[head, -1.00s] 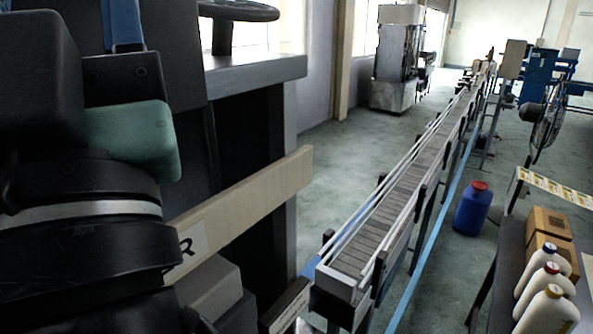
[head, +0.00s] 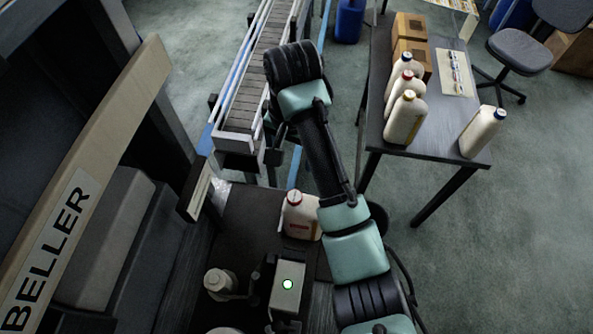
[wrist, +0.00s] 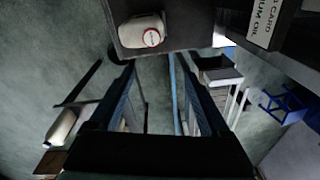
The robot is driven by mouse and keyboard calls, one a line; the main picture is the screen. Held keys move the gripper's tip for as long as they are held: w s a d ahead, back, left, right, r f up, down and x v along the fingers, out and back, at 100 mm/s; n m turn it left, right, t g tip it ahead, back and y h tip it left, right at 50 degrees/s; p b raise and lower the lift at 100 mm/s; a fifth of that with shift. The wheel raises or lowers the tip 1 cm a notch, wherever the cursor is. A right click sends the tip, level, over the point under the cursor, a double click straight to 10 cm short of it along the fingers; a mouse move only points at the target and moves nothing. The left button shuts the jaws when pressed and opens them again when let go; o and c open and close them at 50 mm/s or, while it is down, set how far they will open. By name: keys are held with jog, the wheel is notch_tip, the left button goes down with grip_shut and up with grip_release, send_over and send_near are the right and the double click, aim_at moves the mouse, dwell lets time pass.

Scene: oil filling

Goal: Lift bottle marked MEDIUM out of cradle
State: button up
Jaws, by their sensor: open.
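In the head view my gripper is hidden behind my arm.
A side table (head: 440,140) at the right bears several white bottles and cardboard boxes (head: 410,40). The conveyor (head: 255,80) runs to the back. A box with a lit green button (head: 288,284) sits at the front. A sign reading "IUM OIL" (wrist: 263,24) shows at upper right.

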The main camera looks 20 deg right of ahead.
jog(key=s+f+g, duration=0.1)
jog(key=s+f, duration=0.1)
jog(key=b, duration=0.6)
send_over(295, 194)
jog(key=f, duration=0.6)
jog(key=shift+s+d, duration=0.15)
jog(key=shift+s, duration=0.1)
jog(key=shift+w+a+f+p, duration=0.1)
jog(key=shift+f+p, duration=0.65)
jog(key=shift+f, duration=0.7)
jog(key=shift+a+f+p, duration=0.1)
jog(key=shift+f+p, duration=0.65)
jog(key=shift+f, duration=0.65)
grip_shut()
jog(key=shift+w+r, duration=0.1)
jog(key=shift+r, duration=0.05)
